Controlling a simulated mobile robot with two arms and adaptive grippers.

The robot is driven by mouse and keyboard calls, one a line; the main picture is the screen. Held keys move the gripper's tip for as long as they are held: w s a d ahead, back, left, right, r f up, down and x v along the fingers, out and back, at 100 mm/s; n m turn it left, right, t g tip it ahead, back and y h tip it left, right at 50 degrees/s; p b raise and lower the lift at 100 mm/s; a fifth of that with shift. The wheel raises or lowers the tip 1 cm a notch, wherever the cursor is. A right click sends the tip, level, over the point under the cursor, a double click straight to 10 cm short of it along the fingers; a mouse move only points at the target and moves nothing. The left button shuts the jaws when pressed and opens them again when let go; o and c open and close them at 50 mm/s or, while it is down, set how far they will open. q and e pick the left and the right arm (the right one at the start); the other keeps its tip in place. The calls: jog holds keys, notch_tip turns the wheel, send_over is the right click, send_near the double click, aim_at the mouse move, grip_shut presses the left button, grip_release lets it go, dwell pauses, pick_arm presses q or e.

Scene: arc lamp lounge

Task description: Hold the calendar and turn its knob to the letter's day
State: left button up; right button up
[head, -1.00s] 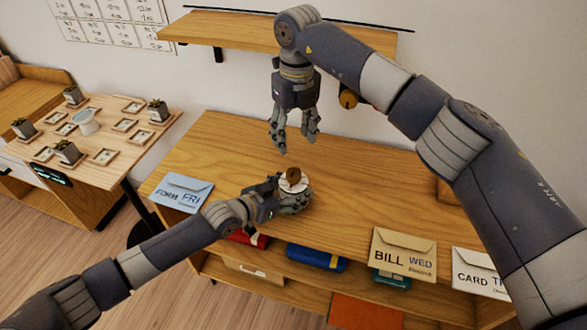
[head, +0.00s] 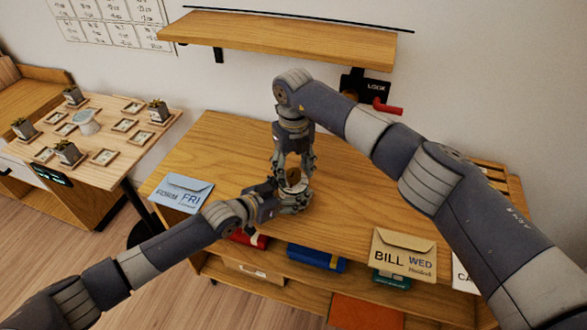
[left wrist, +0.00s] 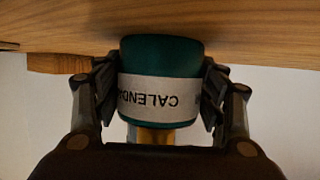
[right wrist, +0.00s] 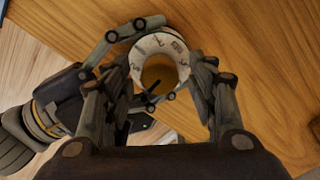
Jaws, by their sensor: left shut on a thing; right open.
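The calendar (left wrist: 160,92) is a small teal cylinder with a white band reading CALENDAR, standing on the desk. My left gripper (head: 292,203) is shut around its body from the side. On top are a white lettered dial (right wrist: 147,46) and a brass knob (right wrist: 159,76) with a dark pointer; the day it points to is too small to read. My right gripper (head: 294,178) points down over the knob, open, a finger on each side. Envelopes on the desk read FORM FRI (head: 180,193), BILL WED (head: 403,255), and one at right (head: 462,279), mostly hidden behind my right arm.
The wooden desk (head: 230,140) is clear behind the calendar. A wall shelf (head: 270,38) hangs above it. A LOCK panel (head: 376,87) with a red handle (head: 387,106) is on the wall. A table with potted plants (head: 95,130) stands at left.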

jog(key=shift+c, duration=0.4)
jog(key=c, duration=1)
